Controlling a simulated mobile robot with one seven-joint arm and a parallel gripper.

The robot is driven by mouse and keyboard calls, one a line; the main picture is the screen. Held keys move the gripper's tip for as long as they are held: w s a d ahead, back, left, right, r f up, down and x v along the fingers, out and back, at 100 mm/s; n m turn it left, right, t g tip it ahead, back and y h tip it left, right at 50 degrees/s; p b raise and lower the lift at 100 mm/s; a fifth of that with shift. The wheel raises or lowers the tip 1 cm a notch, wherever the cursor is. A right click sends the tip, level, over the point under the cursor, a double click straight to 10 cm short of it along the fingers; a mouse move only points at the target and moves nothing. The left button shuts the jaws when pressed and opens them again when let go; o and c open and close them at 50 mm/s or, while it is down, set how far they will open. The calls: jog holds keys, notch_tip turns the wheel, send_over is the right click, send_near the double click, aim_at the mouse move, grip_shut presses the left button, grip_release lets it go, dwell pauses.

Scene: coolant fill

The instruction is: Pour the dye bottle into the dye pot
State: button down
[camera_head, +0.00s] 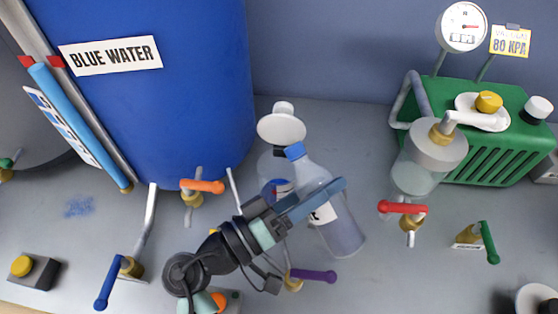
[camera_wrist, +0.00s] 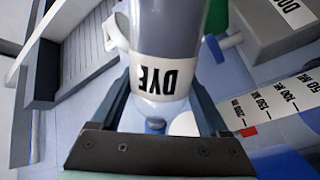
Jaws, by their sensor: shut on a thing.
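My gripper (camera_head: 318,202) is shut on the dye bottle (camera_head: 343,236), a clear bottle with a blue cap. The bottle leans, its cap up and to the left in the head view. The wrist view shows its DYE label (camera_wrist: 166,74) upside down between my fingers (camera_wrist: 160,110). A clear vessel (camera_head: 268,164) with a white round top (camera_head: 282,128) stands just behind and left of the bottle's cap. It may be the dye pot; the bottle and my gripper partly hide it, and I cannot read a name on it.
A large blue tank (camera_head: 150,110) labelled BLUE WATER stands behind at left. A green vacuum unit (camera_head: 500,150) with a gauge (camera_head: 462,27) and a clear jar (camera_head: 415,180) are at right. Valves with orange (camera_head: 202,186), red (camera_head: 402,208), purple (camera_head: 314,276) and blue (camera_head: 108,284) handles stand around my arm.

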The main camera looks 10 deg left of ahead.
jog(key=shift+f, duration=0.1)
jog(key=shift+s+d+f+n+t+p, duration=0.15)
jog(key=shift+f+n+t+p, duration=0.05)
jog(key=shift+n+p, duration=0.9)
jog(key=shift+s+d+f+n+t+p, duration=0.15)
jog(key=shift+f+n+t+p, duration=0.05)
jog(key=shift+n+p, duration=0.9)
dwell(3.7)
